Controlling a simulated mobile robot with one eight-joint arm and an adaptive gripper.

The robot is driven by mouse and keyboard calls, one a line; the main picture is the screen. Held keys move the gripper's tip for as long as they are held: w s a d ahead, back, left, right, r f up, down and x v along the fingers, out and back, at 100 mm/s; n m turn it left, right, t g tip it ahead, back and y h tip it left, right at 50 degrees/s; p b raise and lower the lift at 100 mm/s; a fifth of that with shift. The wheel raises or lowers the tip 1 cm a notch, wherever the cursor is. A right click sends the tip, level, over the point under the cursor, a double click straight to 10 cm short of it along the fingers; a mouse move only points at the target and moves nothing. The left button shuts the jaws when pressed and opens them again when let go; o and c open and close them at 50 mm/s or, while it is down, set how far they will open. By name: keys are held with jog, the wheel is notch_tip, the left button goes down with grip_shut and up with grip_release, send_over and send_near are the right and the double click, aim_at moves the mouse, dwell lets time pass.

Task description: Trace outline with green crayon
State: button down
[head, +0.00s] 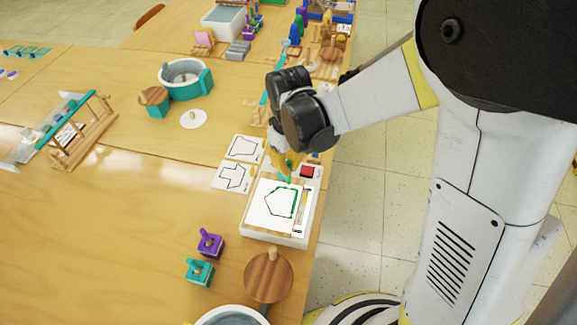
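A white sheet with a black pentagon-like outline (268,212) lies on a wooden-edged white board (275,237) at the table's right edge. A green line (296,203) runs along the outline's upper right and right side; the left and lower sides show black. My gripper (287,167) is above the sheet's top edge, pointing down. It appears shut on the green crayon (290,178), whose lower end is near the outline's top. Fingers and crayon are small here, and I cannot tell whether the tip touches the paper.
Two outline cards (232,177) lie left of the board. A red-topped block (310,171) is just right of the gripper. Purple (209,243) and teal (200,271) knobbed blocks and a round wooden lid (268,277) are nearer me. Open tabletop lies to the left; floor lies right.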

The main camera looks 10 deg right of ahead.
aim_at(288, 183)
jog(key=shift+f+b, duration=1.25)
jog(key=shift+f, duration=0.3)
jog(key=shift+r, duration=0.15)
dwell(0.6)
jog(key=shift+r+p, duration=1.5)
jog(key=shift+r, duration=0.5)
jog(key=s+a+r+p, duration=0.1)
jog(key=a+r+p, duration=0.3)
jog(key=a+p, duration=0.15)
jog(key=shift+s+f+b, duration=0.15)
jog(key=shift+f+b, duration=2.05)
jog(key=shift+f, duration=0.4)
jog(key=shift+f+b, duration=1.4)
jog(key=shift+f, duration=0.1)
